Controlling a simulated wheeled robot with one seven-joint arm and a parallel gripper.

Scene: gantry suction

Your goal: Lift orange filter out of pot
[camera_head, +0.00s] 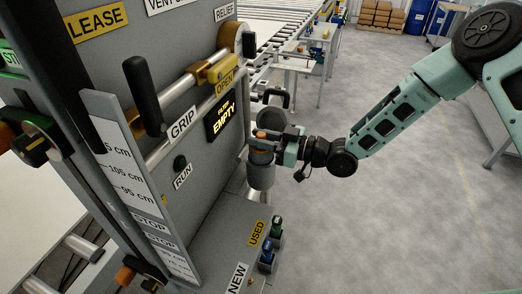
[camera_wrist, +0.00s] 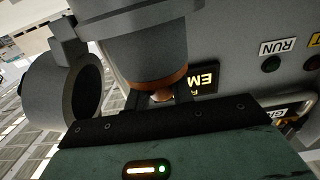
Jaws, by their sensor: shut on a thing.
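The grey pot (camera_head: 261,176) is mounted upright on the side of the grey machine panel. The orange filter (camera_head: 262,135) shows at the pot's mouth, between my fingers. In the wrist view, which is upside down, an orange band of the filter (camera_wrist: 168,81) shows right at the grey pot's rim (camera_wrist: 145,55). How much of the filter is inside the pot is hidden. My gripper (camera_head: 268,139) comes in from the right, level with the pot's mouth, and is shut on the filter. Its dark fingers (camera_wrist: 160,98) also show in the wrist view.
A round grey cap (camera_head: 268,114) stands open behind the pot, near a black handle (camera_head: 274,97). A dark display (camera_head: 222,117) reads "EMPTY". Below, a grey ledge (camera_head: 232,222) holds small green and blue pieces near labels "USED" and "NEW". Floor to the right is clear.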

